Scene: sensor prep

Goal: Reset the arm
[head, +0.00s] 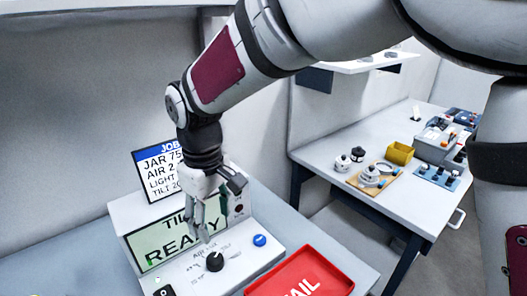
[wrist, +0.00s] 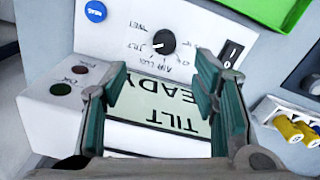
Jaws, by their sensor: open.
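My gripper (head: 208,228) hangs from my arm, pointing down over the front of a white instrument box (head: 122,212). Its fingers are apart with nothing between them; the wrist view shows this gap too (wrist: 161,72). The box's display (head: 150,246) reads "TILT READY" and is partly covered by the fingers. A black dial (head: 215,261) sits just below the fingertips in the head view, and it shows beyond them in the wrist view (wrist: 164,41). I cannot tell whether the fingers touch the box.
A blue button (head: 260,240) is beside the dial. A red tray marked "FAIL" (head: 340,277) lies to the right. A second table (head: 400,201) holds jars and a yellow bin (head: 399,153). Yellow cylinders (wrist: 288,130) show at the wrist view's right.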

